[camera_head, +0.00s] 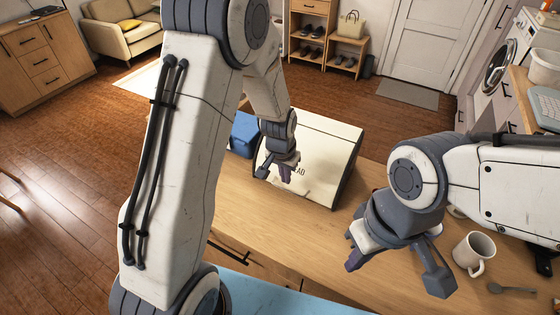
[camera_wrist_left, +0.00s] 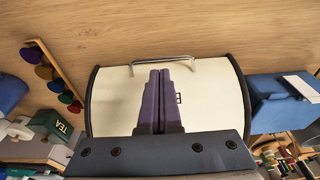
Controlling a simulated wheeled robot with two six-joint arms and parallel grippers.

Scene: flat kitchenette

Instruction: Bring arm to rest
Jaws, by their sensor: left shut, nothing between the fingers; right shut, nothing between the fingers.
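My left arm rises large in front of the head view. My left gripper (camera_head: 285,172) hangs in front of the cream bread box (camera_head: 325,145) on the wooden counter, hiding part of its lettering. In the left wrist view the left gripper's purple fingers (camera_wrist_left: 159,100) are together and empty, pointing at the bread box front (camera_wrist_left: 112,100) with its metal handle (camera_wrist_left: 162,61). I cannot tell whether they touch it. My right gripper (camera_head: 352,262) is low over the counter at right, shut and empty, left of a beige mug (camera_head: 474,252).
A blue container (camera_head: 243,134) stands left of the bread box. A spoon (camera_head: 512,289) lies right of the mug. The counter (camera_head: 270,225) is clear between the bread box and its front edge. In the wrist view, a dark green TEA box (camera_wrist_left: 50,125) sits beside the bread box.

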